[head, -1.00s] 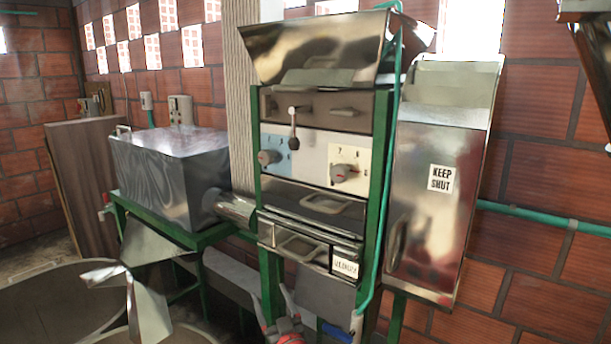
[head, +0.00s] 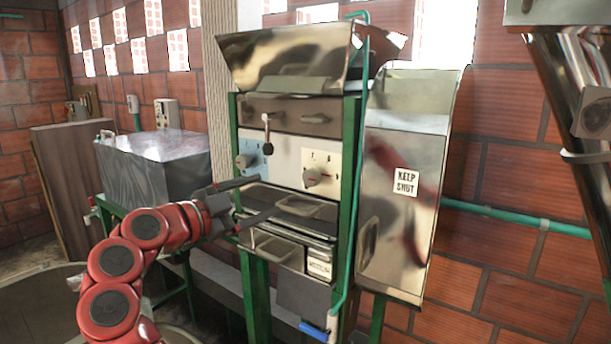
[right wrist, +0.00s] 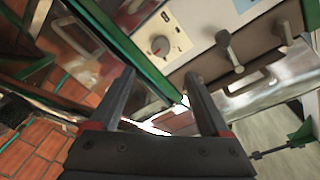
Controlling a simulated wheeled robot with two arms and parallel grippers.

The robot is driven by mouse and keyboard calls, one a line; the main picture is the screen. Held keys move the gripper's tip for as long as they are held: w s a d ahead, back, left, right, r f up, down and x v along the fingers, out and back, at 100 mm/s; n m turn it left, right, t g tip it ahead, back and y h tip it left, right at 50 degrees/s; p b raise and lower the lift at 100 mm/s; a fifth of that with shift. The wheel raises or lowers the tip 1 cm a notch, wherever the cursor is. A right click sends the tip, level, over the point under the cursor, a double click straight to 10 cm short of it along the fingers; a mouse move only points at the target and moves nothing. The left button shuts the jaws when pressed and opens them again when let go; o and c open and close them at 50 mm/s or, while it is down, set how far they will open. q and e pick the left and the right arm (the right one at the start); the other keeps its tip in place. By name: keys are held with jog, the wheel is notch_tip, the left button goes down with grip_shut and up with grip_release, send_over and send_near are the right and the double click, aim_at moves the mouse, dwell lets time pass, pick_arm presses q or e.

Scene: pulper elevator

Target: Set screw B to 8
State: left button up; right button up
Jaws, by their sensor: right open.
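The pulper's front panel carries two screw knobs. One knob (head: 244,161) is grey on a blue plate at left. The other knob (head: 313,177) sits on a cream plate with dial marks at right. The cream-plate knob, with a red mark, also shows in the right wrist view (right wrist: 159,46). I cannot read which is B, nor the dial numbers. My right gripper (head: 266,196) is open and empty, in front of the panel, below the knobs in the picture. In the right wrist view its fingers (right wrist: 160,76) are apart with nothing between them. My left gripper is not in view.
A lever with a dark ball (head: 267,135) hangs above the knobs. Handled drawers (head: 272,247) are below. Green frame posts (head: 346,190) flank the panel. A metal cabinet marked KEEP SHUT (head: 400,225) stands right, a metal box (head: 160,165) left.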

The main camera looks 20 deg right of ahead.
aim_at(308, 177)
jog(key=p+x, duration=0.5)
jog(key=x, duration=0.9)
jog(key=shift+w+d+r+p, duration=0.15)
jog(key=shift+r+p, duration=0.05)
jog(key=shift+p, duration=0.1)
jog(key=shift+w+d+f, duration=0.1)
jog(key=shift+w+d, duration=0.15)
jog(key=shift+d, duration=0.3)
grip_shut()
jog(key=shift+f, duration=0.1)
